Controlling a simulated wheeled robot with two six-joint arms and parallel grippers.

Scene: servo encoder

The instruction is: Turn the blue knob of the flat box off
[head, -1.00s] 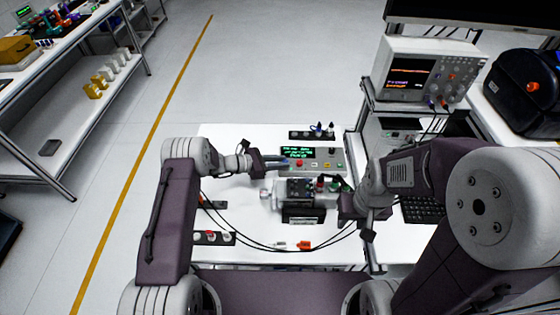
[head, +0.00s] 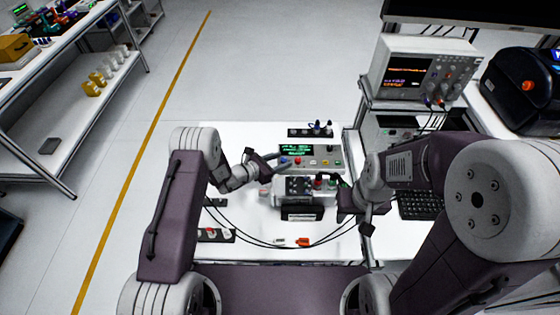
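The flat box (head: 325,150) is light grey with a lit green display, and it lies on the white table. Its front panel shows a row of small coloured knobs or buttons, including a red one and a yellow one. A small bluish spot, which looks like the blue knob (head: 284,162), is at the panel's left end. My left gripper (head: 274,160) is at that left end, right beside the bluish spot; its fingers are too small and dark to tell open from shut, or touching from apart. My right gripper (head: 352,208) is low, right of the motor unit, its fingers unclear.
A grey and black motor unit (head: 305,188) stands just in front of the flat box. A dark strip with small parts (head: 310,132) lies behind it. Black cables and an orange connector (head: 302,242) lie in front. An oscilloscope (head: 420,70) stands at the right.

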